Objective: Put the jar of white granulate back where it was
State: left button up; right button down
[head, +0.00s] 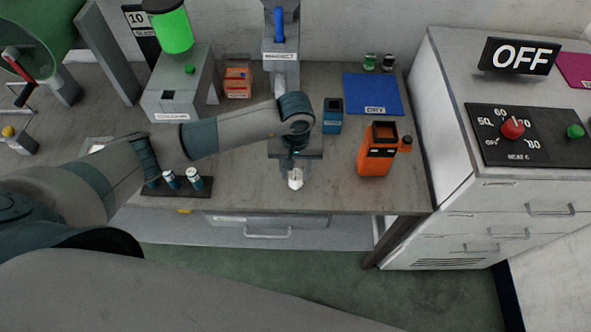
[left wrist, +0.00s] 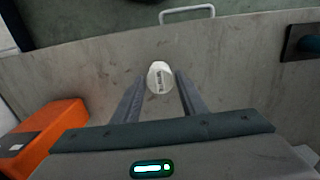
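The small white jar (head: 295,179) is at my left gripper's fingertips, over the front middle of the bench in the head view. The jar (left wrist: 160,79) also shows between the fingers in the left wrist view, its pale labelled face towards the camera. My left gripper (head: 295,168) points down, with one finger on each side of the jar. I cannot tell whether the fingers touch it, nor whether the jar rests on the bench or hangs just above it. My right gripper is not in view.
The orange container (head: 377,150) stands right of the jar, with a blue box (head: 332,116) behind. Two small jars (head: 379,62) stand at the back beside the blue DRY mat (head: 373,95).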

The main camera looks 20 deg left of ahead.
aim_at(296, 174)
pick_arm(q)
jog(key=shift+o, duration=0.9)
jog(key=shift+r, duration=0.2)
jog(key=shift+w+r, duration=0.1)
notch_tip(296, 174, up, 12)
jog(key=b, duration=0.5)
